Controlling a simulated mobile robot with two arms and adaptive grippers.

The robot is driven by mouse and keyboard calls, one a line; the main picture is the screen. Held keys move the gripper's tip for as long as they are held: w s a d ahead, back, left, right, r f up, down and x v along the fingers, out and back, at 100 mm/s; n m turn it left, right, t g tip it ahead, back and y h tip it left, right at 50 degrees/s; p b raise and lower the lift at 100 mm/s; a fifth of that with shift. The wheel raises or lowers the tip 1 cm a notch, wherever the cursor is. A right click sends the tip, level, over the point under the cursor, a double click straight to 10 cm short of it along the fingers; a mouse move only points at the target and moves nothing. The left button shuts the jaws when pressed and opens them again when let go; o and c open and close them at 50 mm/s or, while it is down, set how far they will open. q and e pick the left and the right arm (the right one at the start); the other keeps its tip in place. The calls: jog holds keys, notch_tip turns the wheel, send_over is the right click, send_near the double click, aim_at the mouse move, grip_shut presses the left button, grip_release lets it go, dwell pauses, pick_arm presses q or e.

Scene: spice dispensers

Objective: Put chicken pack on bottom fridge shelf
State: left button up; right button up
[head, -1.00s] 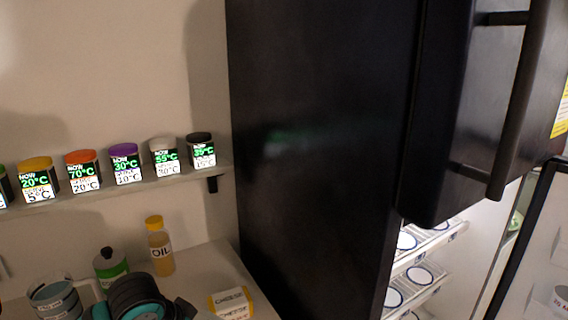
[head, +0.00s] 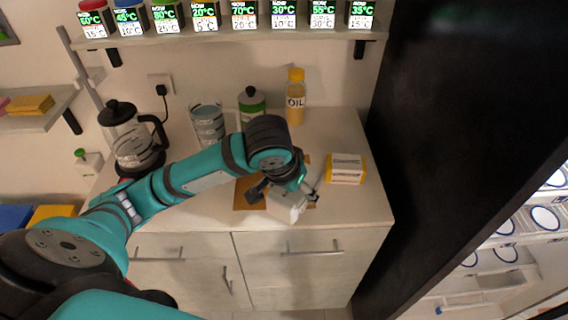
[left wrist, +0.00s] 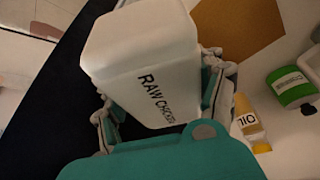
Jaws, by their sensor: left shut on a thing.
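The chicken pack (head: 285,209) is a white box held just above or at the counter's front edge. In the left wrist view the pack (left wrist: 145,60) shows the text "RAW CHICKE…" and fills the space between the fingers. My left gripper (head: 284,193) is shut on it. The fridge (head: 450,110) is a tall black cabinet at the right. Its lit shelves (head: 520,237) show at the right edge, with round-labelled items on them; the lowest part is only partly visible. My right gripper is not in view.
A wooden board (head: 245,196) lies under my gripper. A yellow-and-white box (head: 346,169), an oil bottle (head: 295,100), a green-labelled bottle (head: 251,105), a glass container (head: 208,124) and a coffee press (head: 131,138) stand on the counter. A shelf (head: 200,40) with several spice dispensers runs above.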

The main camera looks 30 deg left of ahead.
aim_at(272, 208)
pick_arm(q)
jog(key=s+a+f+p, duration=0.1)
jog(key=s+a+f+m+p, duration=0.1)
jog(key=f, duration=0.1)
jog(key=s+a+f+m+p, duration=0.1)
jog(key=s, duration=0.1)
jog(key=shift+a+f+h, duration=0.3)
jog(key=shift+f+h, duration=0.1)
jog(key=w+a+p, duration=0.1)
jog(key=w+a, duration=0.1)
jog(key=w, duration=0.2)
jog(key=w+a+f+p, duration=0.1)
jog(key=w+a, duration=0.2)
jog(key=w, duration=0.2)
jog(key=w+a+p, duration=0.1)
jog(key=w+a, duration=0.1)
jog(key=w, duration=0.2)
jog(key=shift+w+a+f, duration=0.25)
jog(key=shift+a+f, duration=0.05)
jog(key=shift+f, duration=0.05)
jog(key=shift+w+a+f+p, duration=0.15)
jog(key=shift+w+f+p, duration=0.05)
jog(key=shift+f+p, duration=0.1)
notch_tip(272, 208, down, 2)
jog(key=shift+f+p, duration=0.2)
jog(key=shift+p, duration=0.2)
jog(key=shift+f, duration=0.35)
jog(key=shift+f, duration=0.1)
jog(key=o, duration=1.6)
jog(key=shift+s, duration=0.1)
